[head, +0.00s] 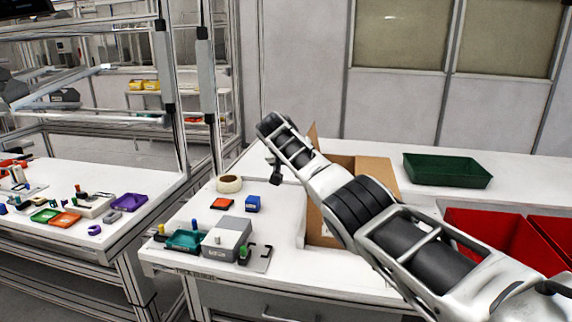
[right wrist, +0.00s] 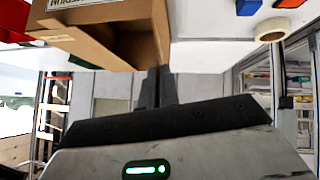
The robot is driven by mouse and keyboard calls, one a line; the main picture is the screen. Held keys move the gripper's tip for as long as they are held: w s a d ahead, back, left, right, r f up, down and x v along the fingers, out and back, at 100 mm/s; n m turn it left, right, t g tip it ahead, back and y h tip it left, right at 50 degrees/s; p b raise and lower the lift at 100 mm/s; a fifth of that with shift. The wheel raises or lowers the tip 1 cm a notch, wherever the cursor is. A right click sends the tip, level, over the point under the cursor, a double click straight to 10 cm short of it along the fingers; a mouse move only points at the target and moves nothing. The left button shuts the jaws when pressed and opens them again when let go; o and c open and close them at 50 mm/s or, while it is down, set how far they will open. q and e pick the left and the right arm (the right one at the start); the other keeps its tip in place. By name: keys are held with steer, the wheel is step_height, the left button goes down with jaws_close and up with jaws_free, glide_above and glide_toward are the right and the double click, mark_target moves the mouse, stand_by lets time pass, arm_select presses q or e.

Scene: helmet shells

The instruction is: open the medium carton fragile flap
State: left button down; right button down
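The brown cardboard carton (head: 378,172) stands on the white table, largely hidden behind my right arm. A raised flap (head: 313,134) shows at its left edge. In the right wrist view the carton (right wrist: 150,30) fills the upper left, appearing upside down, with its open side and a flap (right wrist: 90,47) facing me. A white label with dark lettering (right wrist: 85,4) is partly cut off at the top. My right gripper (head: 275,181) is left of the carton, pointing down. Its dark fingers (right wrist: 160,72) look shut together, close by the carton's edge; I cannot tell whether they touch it. My left gripper is out of view.
A tape roll (head: 229,184), a blue block (head: 253,204), an orange piece (head: 222,204) and a grey box (head: 226,238) lie left of the carton. A green tray (head: 447,171) and red bins (head: 492,238) are at the right. The table behind the carton is clear.

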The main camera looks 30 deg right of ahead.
steer(key=shift+r, duration=0.1)
steer(key=c, duration=1.6)
jaws_free()
steer(key=shift+c, duration=0.2)
